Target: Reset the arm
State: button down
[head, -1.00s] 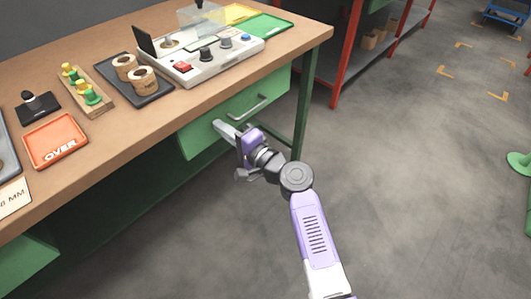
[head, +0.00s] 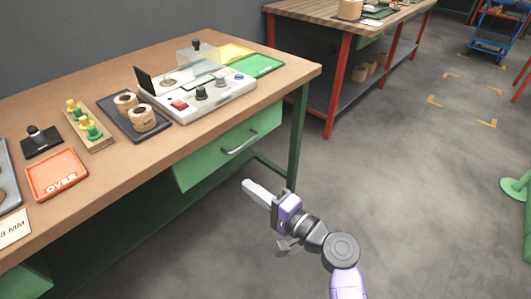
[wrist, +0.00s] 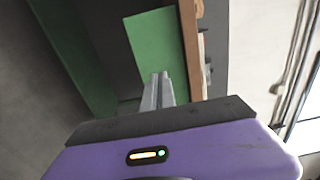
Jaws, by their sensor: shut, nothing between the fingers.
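My gripper (head: 248,186) is shut and empty in the head view. It hangs in the air in front of the workbench, below the table top and just right of the green drawer (head: 208,164). The purple wrist is behind the fingers. In the wrist view, the two grey fingers (wrist: 158,80) lie together and point toward the green drawer front (wrist: 158,45). The drawer's metal handle (head: 240,143) is apart from the fingers in the head view.
The wooden workbench (head: 185,137) holds a grey tester (head: 205,100), a black tray with two coils (head: 135,112), a plug rack (head: 90,128) and a red tray (head: 57,175). A red-legged bench (head: 332,85) stands behind.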

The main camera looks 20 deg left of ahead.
jog(key=w+d+r+t+h, duration=0.1)
jog(key=w+d+t+h, duration=0.1)
jog(key=w+t, duration=0.1)
jog(key=s+d+f+t+h, duration=0.2)
jog(key=s+d+t+h, duration=0.2)
jog(key=d, duration=0.7)
jog(key=s+d+f+t+h, duration=0.3)
jog(key=s+d+h, duration=0.15)
jog(key=d, duration=0.55)
jog(key=s+d+r+n+h, duration=0.1)
jog(key=s+d+r+h, duration=0.1)
jog(key=s+d, duration=0.6)
jog(key=s+d+r+n+g+h, duration=0.1)
jog(key=s+d+n+h, duration=0.15)
jog(key=s, duration=1.05)
jog(key=s+d+r+n+h, duration=0.1)
jog(key=s+d+r+h, duration=0.1)
jog(key=s+d, duration=0.65)
notch_tip(320, 180, up, 19)
jog(key=s+a+p, duration=0.1)
jog(key=a+p, duration=0.1)
jog(key=p, duration=1.7)
jog(key=shift+s, duration=0.15)
jog(key=shift+m, duration=0.25)
